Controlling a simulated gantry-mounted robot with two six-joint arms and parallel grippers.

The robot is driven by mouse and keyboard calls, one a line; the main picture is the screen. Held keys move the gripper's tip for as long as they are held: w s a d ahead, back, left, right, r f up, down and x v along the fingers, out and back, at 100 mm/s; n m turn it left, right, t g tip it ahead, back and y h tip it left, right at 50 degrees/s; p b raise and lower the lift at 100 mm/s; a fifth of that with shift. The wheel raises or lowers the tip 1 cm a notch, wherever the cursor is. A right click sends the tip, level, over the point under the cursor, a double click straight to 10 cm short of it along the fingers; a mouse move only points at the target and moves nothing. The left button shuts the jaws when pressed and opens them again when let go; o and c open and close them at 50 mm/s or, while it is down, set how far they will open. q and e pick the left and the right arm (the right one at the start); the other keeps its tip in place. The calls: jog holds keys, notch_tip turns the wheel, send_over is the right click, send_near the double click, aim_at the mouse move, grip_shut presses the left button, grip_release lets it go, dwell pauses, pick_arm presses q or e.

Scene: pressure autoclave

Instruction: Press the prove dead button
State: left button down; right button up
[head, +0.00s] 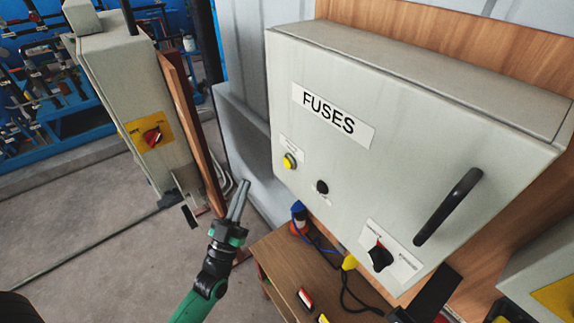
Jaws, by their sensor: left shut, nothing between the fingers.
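A grey box labelled FUSES (400,120) is mounted on a wooden panel. On its front, at the lower left, is a round yellow button (289,161) on a small white plate; its print is too small to read. A small black round part (322,187) sits to its lower right. My left gripper (243,183) is shut and empty. In the picture it is to the left of and a little below the yellow button, apart from the box, fingers pointing up.
The box also has a black rotary switch (381,257) and a black handle (448,207). A wooden table (275,250) below holds cables and small items. A grey cabinet with a red rotary switch (152,136) stands at the left. Open floor lies at the lower left.

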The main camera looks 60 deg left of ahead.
pick_arm(q)
jog(key=shift+w, duration=0.15)
send_near(284, 160)
jog(key=a+r, duration=0.3)
jog(key=r, duration=0.1)
jog(key=shift+w+a+b, duration=0.1)
jog(key=shift+w+b, duration=0.4)
jog(key=shift+w, duration=0.65)
jog(key=shift+w, duration=0.1)
dwell(0.8)
jog(key=shift+w, duration=0.3)
jog(key=shift+w, duration=0.5)
dwell(0.7)
jog(key=shift+s, duration=0.9)
